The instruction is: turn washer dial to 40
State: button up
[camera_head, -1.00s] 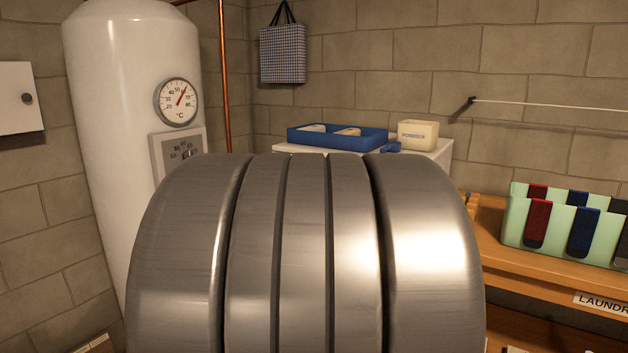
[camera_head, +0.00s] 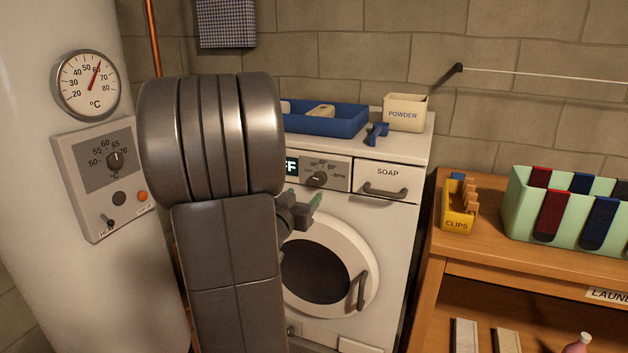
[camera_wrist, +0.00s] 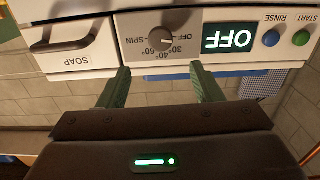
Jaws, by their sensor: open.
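The white washer (camera_head: 388,250) stands against the back wall with its round door closed. Its grey dial (camera_head: 318,180) is on the upper front panel, left of the SOAP drawer (camera_head: 388,184). In the upside-down wrist view the dial (camera_wrist: 158,43) shows among labels OFF, SPIN, 60°, 40° and 30°; which mark it points to is hard to tell. The display (camera_wrist: 229,38) reads OFF. My gripper (camera_head: 302,204) is open and empty, below and apart from the dial in the head view. In the wrist view its green fingers (camera_wrist: 160,76) lie either side of the dial's line.
A blue tray (camera_head: 330,120) and a POWDER box (camera_head: 404,112) stand on the washer. RINSE (camera_wrist: 271,38) and START (camera_wrist: 301,38) buttons sit beside the display. A boiler (camera_head: 40,230) is at left, a wooden bench (camera_head: 480,236) at right.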

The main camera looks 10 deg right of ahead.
aim_at(319, 179)
jog(key=x, duration=1)
jog(key=shift+w+d, duration=0.15)
jog(key=shift+w, duration=0.05)
jog(key=c, duration=1)
